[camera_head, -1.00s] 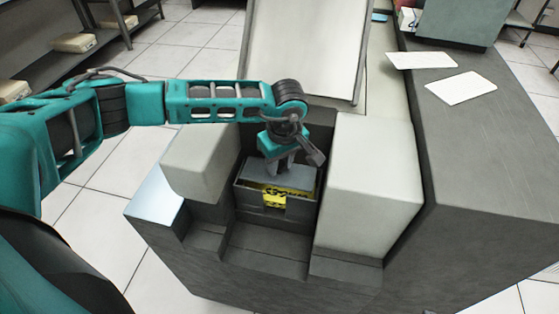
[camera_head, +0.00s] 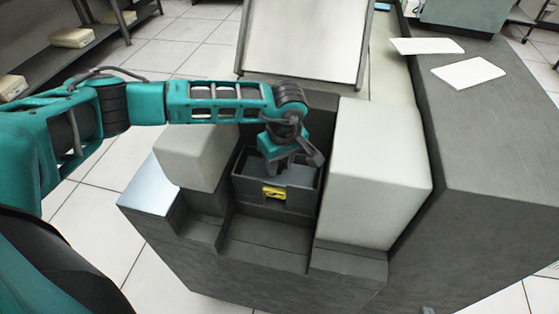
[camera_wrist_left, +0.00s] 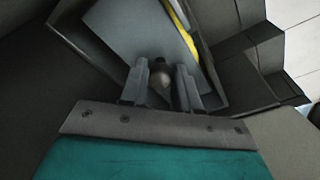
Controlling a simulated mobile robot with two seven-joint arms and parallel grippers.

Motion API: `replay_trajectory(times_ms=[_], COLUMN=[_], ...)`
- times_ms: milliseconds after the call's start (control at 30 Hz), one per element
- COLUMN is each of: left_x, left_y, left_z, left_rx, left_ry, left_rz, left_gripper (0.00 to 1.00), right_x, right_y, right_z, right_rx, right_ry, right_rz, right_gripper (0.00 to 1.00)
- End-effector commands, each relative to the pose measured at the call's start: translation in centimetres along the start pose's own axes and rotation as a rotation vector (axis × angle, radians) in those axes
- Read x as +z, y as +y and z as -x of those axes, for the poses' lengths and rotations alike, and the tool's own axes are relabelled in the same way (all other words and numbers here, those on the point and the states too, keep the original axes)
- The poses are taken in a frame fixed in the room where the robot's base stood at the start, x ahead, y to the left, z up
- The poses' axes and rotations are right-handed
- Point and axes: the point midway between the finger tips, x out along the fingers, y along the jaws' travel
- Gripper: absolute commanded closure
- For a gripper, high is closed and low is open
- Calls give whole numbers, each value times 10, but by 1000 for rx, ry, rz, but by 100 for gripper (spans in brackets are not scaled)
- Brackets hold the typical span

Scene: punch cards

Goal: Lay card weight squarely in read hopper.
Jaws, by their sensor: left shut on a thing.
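The card weight is a flat grey plate with a round knob; it shows in the left wrist view (camera_wrist_left: 125,32). My left gripper (camera_head: 277,168) is shut on the knob, which sits between its fingers in the left wrist view (camera_wrist_left: 161,92). The read hopper (camera_head: 243,189) is a dark open-topped box, and the weight is down inside it. The hopper's front wall hides most of the weight in the head view. Yellow card stock (camera_head: 274,193) shows through the front notch, and a yellow strip shows beside the plate in the wrist view. Whether the weight rests on it, I cannot tell.
Pale blocks stand left (camera_head: 196,158) and right (camera_head: 375,150) of the hopper, close to my gripper. A slanted pale panel (camera_head: 305,38) rises behind. White cards (camera_head: 468,73) lie on the dark top at right. A step in front of the hopper is clear.

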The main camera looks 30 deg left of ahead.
Motion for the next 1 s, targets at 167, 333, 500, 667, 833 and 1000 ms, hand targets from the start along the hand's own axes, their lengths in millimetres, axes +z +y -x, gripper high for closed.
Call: replay_trajectory(times_ms=[167,333,500,667,833,1000], left_x=[0,0,0,0,0,0], left_y=[1,1,0,0,0,0], left_z=[0,0,0,0,0,20], left_rx=[2,2,2,1,-1,2], left_ry=[0,0,0,0,-1,-1], left_rz=[0,0,0,0,0,0], left_gripper=[100,62,45,39,39,39], right_x=[-7,-7,-5,-4,-4,-5], right_y=[-1,-1,0,2,3,3], right_z=[0,0,-1,-1,-1,0], right_rx=[-4,-3,0,3,4,5], right_ry=[14,13,10,8,7,8], right_rz=[0,1,1,2,4,5], right_gripper=[100,100,100,100,100,100])
